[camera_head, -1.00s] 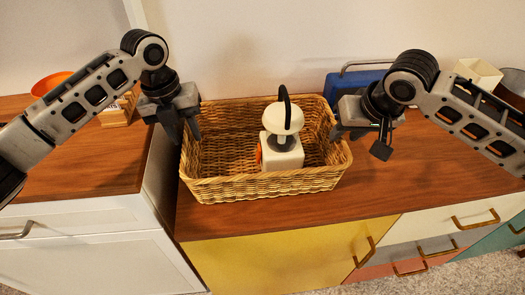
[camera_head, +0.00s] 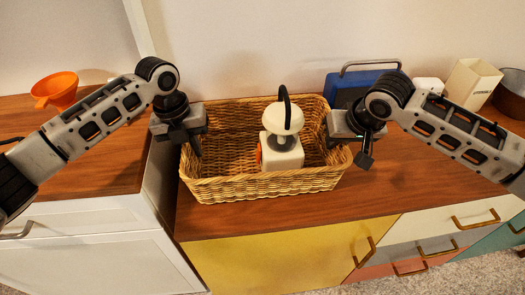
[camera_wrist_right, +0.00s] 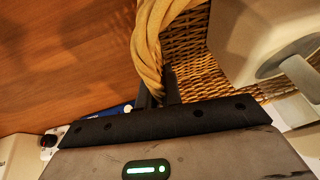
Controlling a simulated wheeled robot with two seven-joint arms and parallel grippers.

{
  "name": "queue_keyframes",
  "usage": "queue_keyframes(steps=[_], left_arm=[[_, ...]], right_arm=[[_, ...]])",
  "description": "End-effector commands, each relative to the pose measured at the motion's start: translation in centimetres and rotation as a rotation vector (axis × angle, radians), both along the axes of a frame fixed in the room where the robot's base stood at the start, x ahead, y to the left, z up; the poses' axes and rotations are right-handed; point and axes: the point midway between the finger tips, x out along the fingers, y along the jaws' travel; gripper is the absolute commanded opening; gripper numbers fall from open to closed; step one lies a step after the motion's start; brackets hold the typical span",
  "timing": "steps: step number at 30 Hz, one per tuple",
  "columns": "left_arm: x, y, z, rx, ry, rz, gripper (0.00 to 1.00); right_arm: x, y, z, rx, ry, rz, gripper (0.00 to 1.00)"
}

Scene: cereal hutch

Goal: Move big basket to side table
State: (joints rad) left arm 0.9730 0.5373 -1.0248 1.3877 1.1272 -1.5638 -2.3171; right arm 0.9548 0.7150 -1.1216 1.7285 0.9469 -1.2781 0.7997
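The big wicker basket (camera_head: 262,187) stands upright on the wooden counter. A white rounded device with a black handle (camera_head: 283,140) sits inside it. My left gripper (camera_head: 188,147) is at the basket's left rim, with one finger showing just inside it; the other is largely hidden. My right gripper (camera_head: 350,153) is at the right rim, with one finger showing outside. In the right wrist view, the thick braided rim (camera_wrist_right: 150,45) runs down to the dark fingers (camera_wrist_right: 158,92). The side table is not clearly identifiable.
A white cabinet with a wooden top (camera_head: 105,170) stands to the left across a narrow gap and holds an orange funnel (camera_head: 56,90). Behind the basket's right side is a blue box (camera_head: 343,87). A white container (camera_head: 472,82) and a dark bowl (camera_head: 512,92) stand further right.

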Motion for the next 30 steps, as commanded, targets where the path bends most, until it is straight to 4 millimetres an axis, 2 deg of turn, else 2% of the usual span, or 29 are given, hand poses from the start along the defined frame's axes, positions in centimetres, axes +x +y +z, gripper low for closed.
queue_keyframes(steps=[10, 22, 30], left_arm=[[0.1, 0.0, 0.7, -0.001, -0.003, 0.0, 0.0], [0.1, 0.0, 4.6, -0.001, -0.003, 0.001, 0.0], [0.1, 0.0, 5.2, -0.001, -0.002, 0.001, 0.0]], right_arm=[[0.1, 0.0, 0.7, 0.001, -0.003, 0.0, 0.0], [0.1, 0.0, 4.6, 0.001, -0.003, 0.0, 0.0], [0.1, 0.0, 5.2, 0.001, -0.002, -0.001, 0.0]])
